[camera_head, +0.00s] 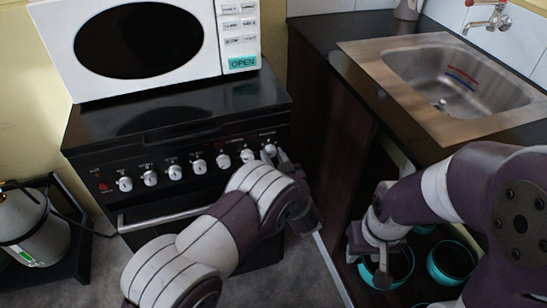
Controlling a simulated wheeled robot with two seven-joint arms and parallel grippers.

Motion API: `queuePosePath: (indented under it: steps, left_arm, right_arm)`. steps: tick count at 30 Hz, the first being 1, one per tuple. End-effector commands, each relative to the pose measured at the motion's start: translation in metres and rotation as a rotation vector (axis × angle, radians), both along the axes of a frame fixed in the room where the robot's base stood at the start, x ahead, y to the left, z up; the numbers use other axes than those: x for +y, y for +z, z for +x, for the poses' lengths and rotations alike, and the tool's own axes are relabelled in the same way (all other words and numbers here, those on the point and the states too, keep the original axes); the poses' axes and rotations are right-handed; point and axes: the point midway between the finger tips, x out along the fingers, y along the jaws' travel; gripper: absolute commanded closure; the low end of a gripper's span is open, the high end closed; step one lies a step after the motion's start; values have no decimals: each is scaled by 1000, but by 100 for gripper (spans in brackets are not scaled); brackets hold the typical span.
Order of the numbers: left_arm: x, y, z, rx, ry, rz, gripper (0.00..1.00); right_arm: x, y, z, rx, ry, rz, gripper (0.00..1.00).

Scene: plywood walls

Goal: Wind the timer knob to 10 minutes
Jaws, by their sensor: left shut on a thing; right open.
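The black stove's front panel carries a row of several white knobs. The rightmost knob (269,150), which I take to be the timer knob, sits at the panel's right end. My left gripper (279,156) reaches up to this knob from the lower right and is shut on it. Its fingers partly hide the knob's right side, and the dial marks are too small to read. My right gripper (380,268) is open and empty, pointing down in front of the open cabinet at the right, away from the stove.
A white microwave (235,75) stands on the stove (88,126). The oven handle (150,218) runs below the knobs. At the right are a counter with a steel sink (365,54) and teal bowls (450,261) low down near my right gripper.

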Motion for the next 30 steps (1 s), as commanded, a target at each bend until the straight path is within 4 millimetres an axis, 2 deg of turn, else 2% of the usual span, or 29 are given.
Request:
queuePosePath:
  steps: [19,20,21,22,30]
  left_arm:
    - [0,0,0,1,0,1,95]
    - [0,0,0,1,0,1,62]
    - [0,0,0,1,0,1,49]
    - [0,0,0,1,0,1,40]
    - [0,0,-1,0,0,0,40]
  right_arm:
    - [0,0,0,0,0,0,57]
    - [0,0,0,0,0,0,57]
    - [0,0,0,0,0,0,57]
    - [0,0,0,0,0,0,57]
    - [0,0,0,0,0,0,57]
